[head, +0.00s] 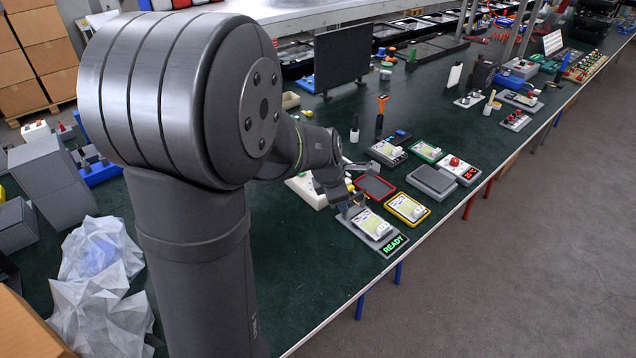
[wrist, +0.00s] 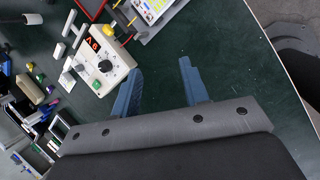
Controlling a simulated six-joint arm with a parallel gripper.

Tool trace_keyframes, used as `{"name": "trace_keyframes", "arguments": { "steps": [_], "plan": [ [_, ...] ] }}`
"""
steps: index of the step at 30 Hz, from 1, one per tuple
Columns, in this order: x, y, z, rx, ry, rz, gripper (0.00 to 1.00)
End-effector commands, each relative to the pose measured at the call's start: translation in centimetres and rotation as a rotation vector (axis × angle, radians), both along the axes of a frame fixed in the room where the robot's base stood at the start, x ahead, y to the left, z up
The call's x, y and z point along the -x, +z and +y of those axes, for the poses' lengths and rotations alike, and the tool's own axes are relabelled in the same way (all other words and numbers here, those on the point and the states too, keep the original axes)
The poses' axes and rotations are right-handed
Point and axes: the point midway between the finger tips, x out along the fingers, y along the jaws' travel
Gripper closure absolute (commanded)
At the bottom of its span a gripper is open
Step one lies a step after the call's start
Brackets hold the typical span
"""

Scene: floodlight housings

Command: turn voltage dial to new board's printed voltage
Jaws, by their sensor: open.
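The voltage dial box is a cream unit (wrist: 116,62) in the wrist view, with a dark round dial (wrist: 105,66) and a small red display (wrist: 93,43). The display appears upside down, perhaps as 9V. In the head view the cream box (head: 303,188) is mostly hidden behind my arm. My gripper (wrist: 162,86) is open and empty, its blue fingers to the right of the dial and apart from it. A board (head: 371,223) lies on a grey fixture (head: 352,226) with a green READY sign (head: 395,244). Its printed voltage is too small to read.
A yellow-framed board (head: 407,208), a red-rimmed tray (head: 374,187) and a grey block (head: 431,181) lie near the fixture. A red-button unit (head: 459,168) stands beyond. The table's front edge is close on the right; bare green surface lies in front of the fixture.

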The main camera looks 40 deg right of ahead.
Motion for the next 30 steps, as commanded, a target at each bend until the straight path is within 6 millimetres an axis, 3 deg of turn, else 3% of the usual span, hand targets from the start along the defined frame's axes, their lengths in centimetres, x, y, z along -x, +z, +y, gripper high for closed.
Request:
{"name": "trace_keyframes", "arguments": {
  "steps": [2, 4, 11, 21, 26, 30],
  "plan": [
    [0.0, 0.0, 0.0, 0.000, 0.000, 0.000, 0.59],
    [0.0, -0.1, 0.0, 0.000, 0.000, 0.002, 0.49],
    [1.0, -2.0, 0.5, 0.026, 0.023, 0.124, 0.49],
    [2.3, -4.9, 0.3, 0.229, 0.125, 0.421, 0.49],
    [1.2, -5.3, -0.1, 0.372, 0.206, 0.502, 0.49],
    [-0.7, -5.6, -0.1, 0.506, 0.299, 0.533, 0.49]
  ]
}}
